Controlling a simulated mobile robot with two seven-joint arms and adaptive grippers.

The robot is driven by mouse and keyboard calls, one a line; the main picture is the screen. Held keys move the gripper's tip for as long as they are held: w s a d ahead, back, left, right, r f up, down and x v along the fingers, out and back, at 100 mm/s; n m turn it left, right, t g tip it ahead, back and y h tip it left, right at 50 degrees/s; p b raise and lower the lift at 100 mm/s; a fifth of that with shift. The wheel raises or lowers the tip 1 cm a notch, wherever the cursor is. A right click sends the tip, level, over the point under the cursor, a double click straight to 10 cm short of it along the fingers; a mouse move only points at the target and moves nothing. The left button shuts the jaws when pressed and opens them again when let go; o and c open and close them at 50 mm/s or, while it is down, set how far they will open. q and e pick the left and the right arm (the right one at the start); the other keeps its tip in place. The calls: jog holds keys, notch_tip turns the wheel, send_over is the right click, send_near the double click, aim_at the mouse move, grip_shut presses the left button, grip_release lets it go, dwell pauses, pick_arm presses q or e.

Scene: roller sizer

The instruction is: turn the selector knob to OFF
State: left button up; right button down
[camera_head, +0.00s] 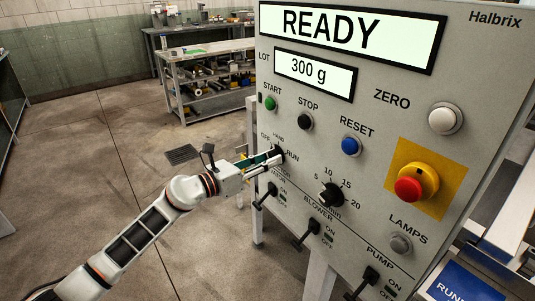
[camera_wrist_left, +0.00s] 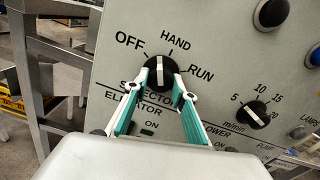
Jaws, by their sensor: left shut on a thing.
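The black selector knob (camera_wrist_left: 160,74) is on the grey panel, among the labels OFF, HAND and RUN. In the left wrist view its white line points roughly upward, between the OFF and HAND marks. My left gripper (camera_wrist_left: 164,84) is shut on the knob, with one green-and-white finger on each side of its lower part. In the head view my left gripper (camera_head: 270,160) reaches the panel from the left and covers most of the knob. My right gripper is not in view.
START (camera_head: 270,103), STOP (camera_head: 305,121) and RESET (camera_head: 351,145) buttons sit above the knob. A red emergency button (camera_head: 409,189) is further right. Floor left of the panel is open.

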pick_arm(q)
jog(key=shift+n+p, duration=2.5)
jog(key=shift+n, duration=0.9)
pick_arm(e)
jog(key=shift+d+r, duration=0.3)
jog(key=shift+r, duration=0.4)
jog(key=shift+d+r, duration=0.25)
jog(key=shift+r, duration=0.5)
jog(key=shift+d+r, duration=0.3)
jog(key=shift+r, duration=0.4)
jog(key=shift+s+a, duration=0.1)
pick_arm(q)
jog(key=o, duration=1.1)
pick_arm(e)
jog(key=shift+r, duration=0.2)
pick_arm(q)
jog(key=shift+s, duration=0.1)
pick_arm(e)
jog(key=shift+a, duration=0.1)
